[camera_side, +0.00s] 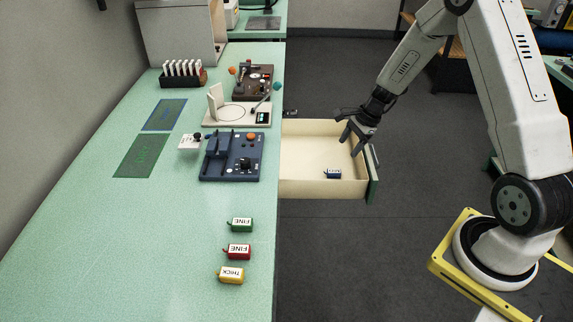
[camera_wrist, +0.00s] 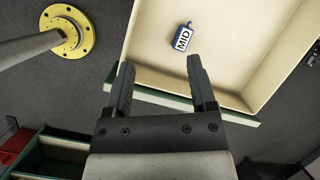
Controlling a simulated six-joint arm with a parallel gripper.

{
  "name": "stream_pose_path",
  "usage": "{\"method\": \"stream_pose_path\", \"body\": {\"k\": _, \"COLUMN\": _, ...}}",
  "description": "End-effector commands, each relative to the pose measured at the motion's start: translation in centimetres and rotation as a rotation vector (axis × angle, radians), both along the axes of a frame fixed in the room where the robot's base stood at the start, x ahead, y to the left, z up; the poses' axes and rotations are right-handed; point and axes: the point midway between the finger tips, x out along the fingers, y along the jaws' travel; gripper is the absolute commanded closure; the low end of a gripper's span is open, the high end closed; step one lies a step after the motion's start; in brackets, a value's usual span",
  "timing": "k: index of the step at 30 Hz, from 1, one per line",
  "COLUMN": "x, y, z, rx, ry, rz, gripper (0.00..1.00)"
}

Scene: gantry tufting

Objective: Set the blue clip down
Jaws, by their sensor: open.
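The blue clip (camera_side: 333,174), with a white label, lies on the floor of the open cream drawer (camera_side: 310,188). In the wrist view the clip (camera_wrist: 182,38) reads MID and lies beyond my fingertips, apart from them. My gripper (camera_side: 349,147) points down over the drawer's outer end, near its green front panel (camera_side: 372,175). In the wrist view my gripper (camera_wrist: 161,66) has its two fingers spread, with nothing held between them.
Green (camera_side: 241,225), red (camera_side: 238,251) and yellow (camera_side: 231,275) labelled clips lie along the near part of the green bench (camera_side: 150,250). Blue (camera_side: 230,157), cream (camera_side: 237,112) and brown (camera_side: 253,82) devices stand behind them. The drawer walls surround the blue clip.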

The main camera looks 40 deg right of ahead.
Motion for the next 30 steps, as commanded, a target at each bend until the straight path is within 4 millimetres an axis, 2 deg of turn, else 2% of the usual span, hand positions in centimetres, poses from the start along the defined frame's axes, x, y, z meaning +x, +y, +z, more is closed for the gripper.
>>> {"method": "stream_pose_path", "body": {"k": 1, "x": -0.3, "y": 1.5, "z": 1.1, "rx": -0.04, "ry": -0.012, "rz": 0.097, "gripper": 0.28}}
{"method": "stream_pose_path", "body": {"k": 6, "x": -2.2, "y": 5.7, "z": 4.0, "rx": -0.173, "ry": -0.05, "rz": 0.436, "gripper": 0.28}}
{"method": "stream_pose_path", "body": {"k": 18, "x": -8.6, "y": 13.7, "z": 9.2, "rx": -0.463, "ry": -0.174, "rz": 1.246, "gripper": 0.28}}
{"method": "stream_pose_path", "body": {"k": 24, "x": -11.8, "y": 16.2, "z": 10.5, "rx": -0.577, "ry": -0.238, "rz": 1.587, "gripper": 0.28}}
{"method": "stream_pose_path", "body": {"k": 30, "x": -13.3, "y": 17.2, "z": 10.9, "rx": -0.633, "ry": -0.272, "rz": 1.755, "gripper": 0.28}}
